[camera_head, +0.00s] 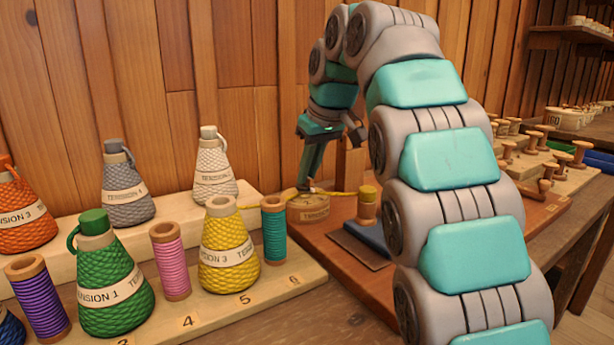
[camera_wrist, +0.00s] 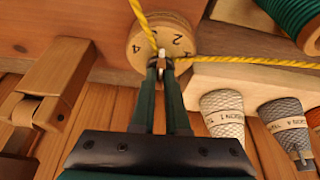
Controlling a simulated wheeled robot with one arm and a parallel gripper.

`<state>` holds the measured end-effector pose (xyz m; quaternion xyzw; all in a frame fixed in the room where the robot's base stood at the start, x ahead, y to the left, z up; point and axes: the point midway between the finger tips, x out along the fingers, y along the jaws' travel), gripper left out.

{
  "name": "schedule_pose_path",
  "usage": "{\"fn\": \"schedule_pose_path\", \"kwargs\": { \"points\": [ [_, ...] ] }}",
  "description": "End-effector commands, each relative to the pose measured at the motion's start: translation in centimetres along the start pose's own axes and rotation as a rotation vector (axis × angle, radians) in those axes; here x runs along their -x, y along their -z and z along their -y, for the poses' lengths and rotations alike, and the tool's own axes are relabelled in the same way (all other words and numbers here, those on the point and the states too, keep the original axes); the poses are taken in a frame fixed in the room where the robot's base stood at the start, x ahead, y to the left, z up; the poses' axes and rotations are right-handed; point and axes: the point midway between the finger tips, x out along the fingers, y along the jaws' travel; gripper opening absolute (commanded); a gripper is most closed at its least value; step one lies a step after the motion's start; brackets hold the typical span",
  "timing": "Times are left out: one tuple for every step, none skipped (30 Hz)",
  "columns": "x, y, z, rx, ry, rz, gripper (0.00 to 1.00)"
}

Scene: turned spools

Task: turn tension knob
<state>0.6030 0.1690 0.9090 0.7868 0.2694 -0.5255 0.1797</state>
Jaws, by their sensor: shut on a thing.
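My gripper (camera_head: 304,187) reaches down from above to the knob's top. In the wrist view my gripper (camera_wrist: 161,66) is shut on a small pale upright piece (camera_wrist: 161,54) at the knob's edge. A yellow thread (camera_wrist: 245,61) bends at the fingertips and runs off two ways. The fingers hide part of the knob's near edge.
A spool with yellow thread (camera_head: 367,208) stands on a blue block (camera_head: 368,236) to the right of the knob. Several thread cones and spools stand on the stepped wooden rack (camera_head: 268,281) at left. Several bare wooden spools (camera_head: 545,135) stand at right, partly behind my arm.

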Motion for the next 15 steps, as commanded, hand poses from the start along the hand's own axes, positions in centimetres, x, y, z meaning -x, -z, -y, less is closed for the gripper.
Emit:
{"fn": "schedule_pose_path", "kwargs": {
  "points": [
    [0.02,0.1,-0.02,0.038,0.016,-0.002,0.0],
    [0.05,0.08,-0.06,0.06,0.025,-0.001,0.0],
    [0.07,0.06,-0.13,0.089,0.038,0.0,0.0],
    [0.07,0.06,-0.18,0.11,0.047,0.001,0.0],
    [0.07,0.07,-0.22,0.129,0.056,0.001,0.0],
    [0.08,0.1,-0.24,0.155,0.067,0.002,0.0],
    [0.07,0.11,-0.26,0.174,0.074,0.002,0.0],
    [0.08,0.13,-0.27,0.192,0.081,0.002,0.0],
    [0.08,0.15,-0.28,0.213,0.09,0.002,0.0],
    [0.09,0.16,-0.3,0.229,0.097,0.002,0.0],
    [0.09,0.16,-0.32,0.243,0.102,0.002,0.0],
    [0.09,0.16,-0.34,0.26,0.11,0.001,0.0],
    [0.1,0.16,-0.37,0.272,0.114,0.001,0.0],
    [0.1,0.16,-0.39,0.283,0.118,0.001,0.0],
    [0.09,0.15,-0.41,0.295,0.124,0.001,0.0]
  ]
}}
